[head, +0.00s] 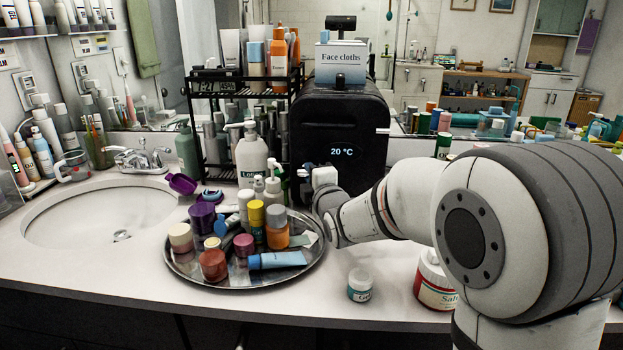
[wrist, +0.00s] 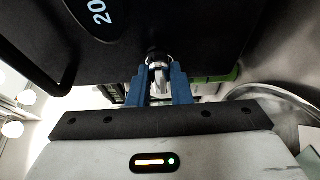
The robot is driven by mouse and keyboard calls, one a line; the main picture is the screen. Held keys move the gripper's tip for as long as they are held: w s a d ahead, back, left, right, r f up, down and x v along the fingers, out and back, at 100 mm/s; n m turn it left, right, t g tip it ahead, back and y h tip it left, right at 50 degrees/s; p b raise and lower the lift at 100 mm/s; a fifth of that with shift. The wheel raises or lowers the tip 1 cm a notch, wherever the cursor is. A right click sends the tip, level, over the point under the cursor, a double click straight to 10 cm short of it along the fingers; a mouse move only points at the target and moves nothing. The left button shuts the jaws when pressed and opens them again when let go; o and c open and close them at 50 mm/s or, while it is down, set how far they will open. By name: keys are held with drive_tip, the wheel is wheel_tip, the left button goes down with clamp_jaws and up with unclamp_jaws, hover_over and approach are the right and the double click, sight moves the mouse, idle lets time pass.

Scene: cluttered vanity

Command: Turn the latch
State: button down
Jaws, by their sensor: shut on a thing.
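The latch (wrist: 160,72) shows in the wrist view as a small metallic piece on the face of a black cabinet (wrist: 190,35). My gripper (wrist: 163,88) has its two blue fingers on either side of the latch and is shut on it. In the head view the black cabinet (head: 338,125) stands at the back of the counter with a "20 °C" display. My arm reaches in from the right to its lower left front. I cannot make out the latch itself in the head view.
A round metal tray (head: 210,277) crowded with bottles and jars lies just left of my wrist. A lotion bottle (head: 251,155) stands behind it. A small jar (head: 360,286) and a red-and-white tub (head: 432,285) stand in front of my arm. A face-cloth box (head: 341,62) sits on the cabinet.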

drive_tip(key=c, duration=1.3)
unclamp_jaws()
drive_tip(key=shift+s+d, duration=0.1)
drive_tip(key=v, duration=0.7)
drive_tip(key=shift+s, duration=0.3)
drive_tip(key=shift+d, duration=0.1)
